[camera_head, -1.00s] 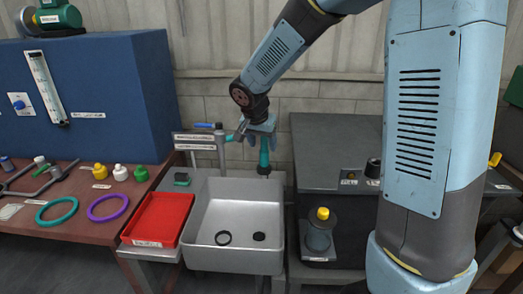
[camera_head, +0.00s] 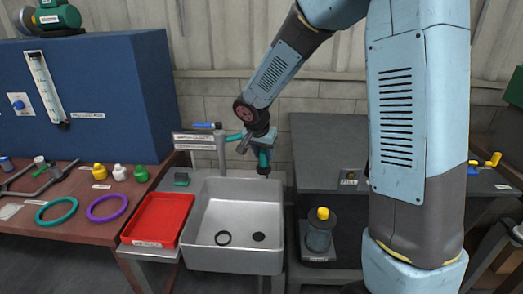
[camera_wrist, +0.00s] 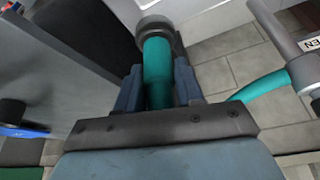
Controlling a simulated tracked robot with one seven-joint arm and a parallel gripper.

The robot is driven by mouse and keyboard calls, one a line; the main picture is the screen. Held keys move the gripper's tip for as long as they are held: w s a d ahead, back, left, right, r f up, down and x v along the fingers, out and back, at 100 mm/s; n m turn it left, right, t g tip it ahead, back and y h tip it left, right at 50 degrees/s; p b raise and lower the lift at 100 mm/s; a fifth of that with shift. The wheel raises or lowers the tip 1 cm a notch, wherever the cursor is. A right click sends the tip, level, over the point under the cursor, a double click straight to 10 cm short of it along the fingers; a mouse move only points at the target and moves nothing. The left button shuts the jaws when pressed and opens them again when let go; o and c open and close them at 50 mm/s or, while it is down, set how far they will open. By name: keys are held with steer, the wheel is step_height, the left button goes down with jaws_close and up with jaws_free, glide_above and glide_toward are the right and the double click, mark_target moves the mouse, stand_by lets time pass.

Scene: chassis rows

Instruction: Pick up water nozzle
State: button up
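The teal water nozzle (camera_head: 264,157) with a dark round end hangs upright above the back of the grey sink, beside the tap. It also shows in the wrist view (camera_wrist: 157,62), its dark end pointing away from me. My gripper (camera_head: 263,146) is at the nozzle from above, with one finger on each side of it. In the wrist view my two fingertips (camera_wrist: 159,70) lie close against the teal body. Whether they press on it cannot be told. A teal hose (camera_wrist: 262,88) runs toward the grey tap pipe on the right.
A grey post with a blue-handled tap (camera_head: 219,150) stands close left of my gripper. A dark cabinet (camera_head: 325,135) stands close on the right.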

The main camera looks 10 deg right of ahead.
jaws_close()
steer(key=shift+r, duration=0.15)
step_height(320, 180, up, 10)
steer(key=shift+f, duration=0.1)
stand_by(0.5)
